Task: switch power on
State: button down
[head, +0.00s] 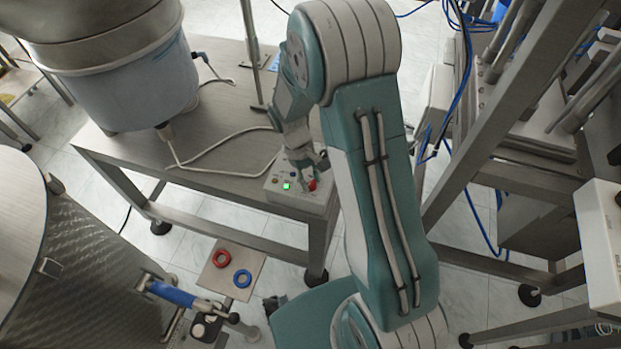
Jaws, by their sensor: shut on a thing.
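A small white control box (300,200) sits at the near right corner of the grey table. Its face carries several small buttons, a lit green light (286,187) and a red knob (312,185). My gripper (311,172) is over the right part of the box, pointing down at the red knob. Its fingers look closed around or against the knob; the exact contact is small and partly hidden by my gripper. My arm covers the area to the right of the box.
A large feeder bowl on a blue-grey drum (133,85) stands on the table (225,105) at left. A white cable (215,168) runs to the box. Metal framing (470,140) stands at right. A red ring (222,258) and a blue ring (242,279) are on a low board.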

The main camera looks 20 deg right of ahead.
jog(key=shift+w, duration=0.25)
jog(key=shift+c, duration=1.6)
grip_release()
jog(key=shift+a, duration=0.1)
jog(key=shift+s, duration=0.1)
jog(key=v, duration=1.2)
